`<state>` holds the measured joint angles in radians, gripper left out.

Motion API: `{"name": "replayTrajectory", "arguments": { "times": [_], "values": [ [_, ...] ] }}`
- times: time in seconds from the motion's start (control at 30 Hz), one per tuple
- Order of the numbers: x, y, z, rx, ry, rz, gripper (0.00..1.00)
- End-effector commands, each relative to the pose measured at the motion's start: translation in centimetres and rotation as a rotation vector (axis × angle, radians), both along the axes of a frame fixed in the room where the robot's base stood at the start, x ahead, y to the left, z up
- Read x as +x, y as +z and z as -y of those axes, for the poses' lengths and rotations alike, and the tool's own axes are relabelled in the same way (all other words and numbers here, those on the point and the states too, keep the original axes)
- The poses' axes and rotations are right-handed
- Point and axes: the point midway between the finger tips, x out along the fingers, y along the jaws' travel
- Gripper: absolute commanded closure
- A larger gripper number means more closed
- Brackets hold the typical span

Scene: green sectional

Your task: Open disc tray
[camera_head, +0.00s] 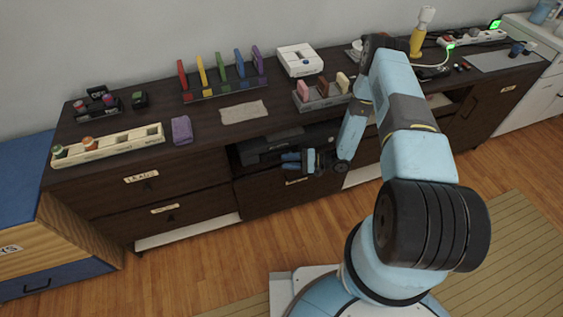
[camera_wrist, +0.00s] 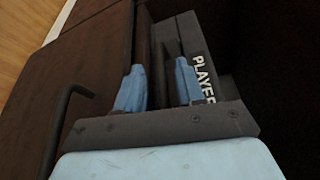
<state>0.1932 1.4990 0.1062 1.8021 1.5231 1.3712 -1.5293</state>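A dark disc player (camera_head: 268,146) sits in the open shelf niche of the long brown cabinet. In the wrist view the player (camera_wrist: 207,72) shows white lettering, "PLAYER", partly covered by a finger. My gripper (camera_head: 292,162) is at the front of the niche, below and close to the player's front. In the wrist view its two blue fingers (camera_wrist: 158,88) are apart, with dark surfaces beyond the gap and no held object visible. I cannot tell whether a finger touches the player. The disc tray itself is not clearly distinguishable.
A drawer handle (camera_wrist: 62,125) lies left of my gripper in the wrist view. Wooden floor (camera_head: 215,262) is clear in front.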

Motion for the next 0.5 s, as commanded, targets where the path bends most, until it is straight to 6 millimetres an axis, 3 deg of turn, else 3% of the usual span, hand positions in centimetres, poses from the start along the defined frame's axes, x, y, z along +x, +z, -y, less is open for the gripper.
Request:
{"name": "replayTrajectory", "arguments": {
  "times": [0.2, 0.5],
  "values": [
    [0.2, -0.2, -2.2, 0.0, 0.001, 0.0, 0.62],
    [0.3, -0.2, -2.8, 0.0, 0.001, 0.0, 0.62]
  ]
}}
